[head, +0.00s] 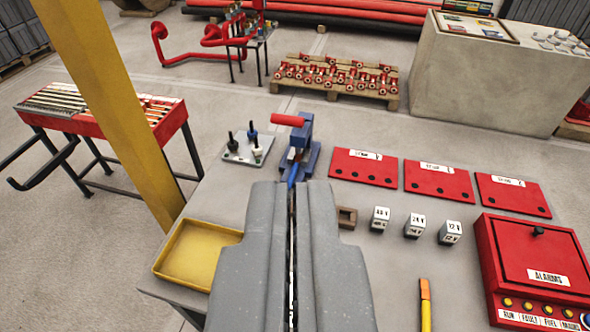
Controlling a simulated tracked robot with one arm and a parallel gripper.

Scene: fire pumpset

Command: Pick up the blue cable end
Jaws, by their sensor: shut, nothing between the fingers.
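My gripper (291,187) is shut, its two grey fingers side by side and pointing away over the grey table. Just beyond the fingertips is a bright blue, narrow piece (293,174), which looks like the blue cable end. It stands at the front of a dark blue clamp-like device (302,148) with a red handle (288,120). The fingertips hide the lower part of the blue piece, so I cannot tell whether they touch it. A thin pale strip shows in the slit between the fingers.
A plate (247,149) with black, blue and green plugs lies left of the device. A yellow tray (196,254) and yellow post (108,100) are at left. Right are red panels (363,168), small white-labelled blocks (415,225), an orange-yellow tool (425,300) and a red alarm box (536,255).

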